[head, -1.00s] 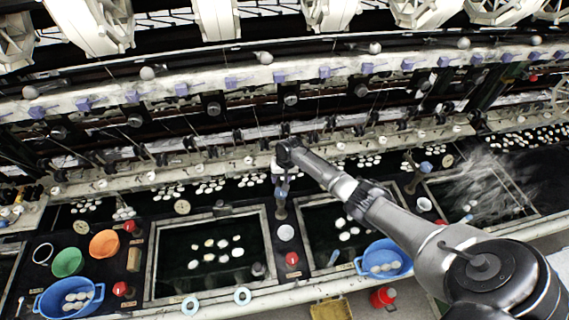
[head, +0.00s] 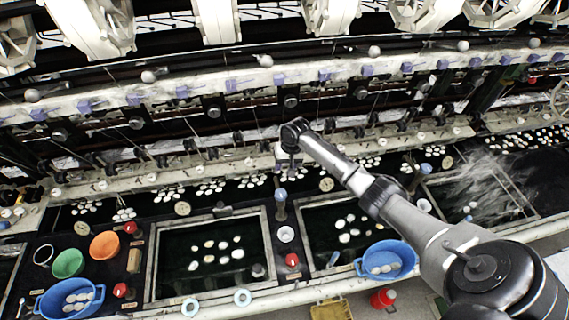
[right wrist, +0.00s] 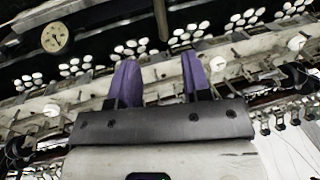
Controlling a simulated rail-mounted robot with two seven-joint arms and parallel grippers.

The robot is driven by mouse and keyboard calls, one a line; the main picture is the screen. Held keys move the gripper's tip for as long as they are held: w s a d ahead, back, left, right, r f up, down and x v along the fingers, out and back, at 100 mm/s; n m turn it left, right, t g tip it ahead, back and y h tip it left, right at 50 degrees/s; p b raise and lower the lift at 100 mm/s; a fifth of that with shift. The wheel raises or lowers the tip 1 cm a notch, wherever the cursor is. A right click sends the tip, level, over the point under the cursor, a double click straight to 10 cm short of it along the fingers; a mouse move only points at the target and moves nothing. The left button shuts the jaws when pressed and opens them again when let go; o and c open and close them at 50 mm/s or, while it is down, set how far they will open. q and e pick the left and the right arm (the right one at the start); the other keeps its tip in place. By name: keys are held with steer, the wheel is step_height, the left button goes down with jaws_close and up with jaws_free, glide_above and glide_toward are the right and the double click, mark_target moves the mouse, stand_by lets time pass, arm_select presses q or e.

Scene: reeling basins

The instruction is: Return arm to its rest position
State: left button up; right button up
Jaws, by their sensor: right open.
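My right arm reaches in from the lower right of the head view, out over the row of basins. Its gripper (head: 287,166) hangs at the arm's far end, above the rear edge of the basins, and is small and partly hidden there. In the right wrist view the two purple fingers of my right gripper (right wrist: 160,78) stand apart with nothing between them. My left gripper is in neither view.
Below lie dark basins with white cocoons, one basin (head: 154,262) left of centre. A blue tub (head: 403,268) stands beside my arm. Blue (head: 46,305), green (head: 68,262) and orange (head: 104,245) containers sit at left. A machine rail (head: 205,88) crosses behind the gripper.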

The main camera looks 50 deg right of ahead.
stand_by(0.3)
steer(key=s+a+f+n+h+p, duration=0.15)
steer(key=s+a+n, duration=0.25)
steer(key=s+a, duration=0.45)
steer(key=s+a+f+n+y+p, duration=0.1)
steer(key=s+a+f+n+p, duration=0.15)
steer(key=s+a, duration=0.6)
steer(key=s+a+r+n+t+p, duration=0.1)
steer(key=s+a+r, duration=0.3)
steer(key=s, duration=0.3)
steer(key=s+a+r+n+t+p, duration=0.1)
steer(key=s+a+r+n, duration=0.1)
steer(key=s+a+r, duration=0.2)
steer(key=s+r+h, duration=0.1)
steer(key=s+r, duration=0.2)
steer(key=shift+a, duration=0.3)
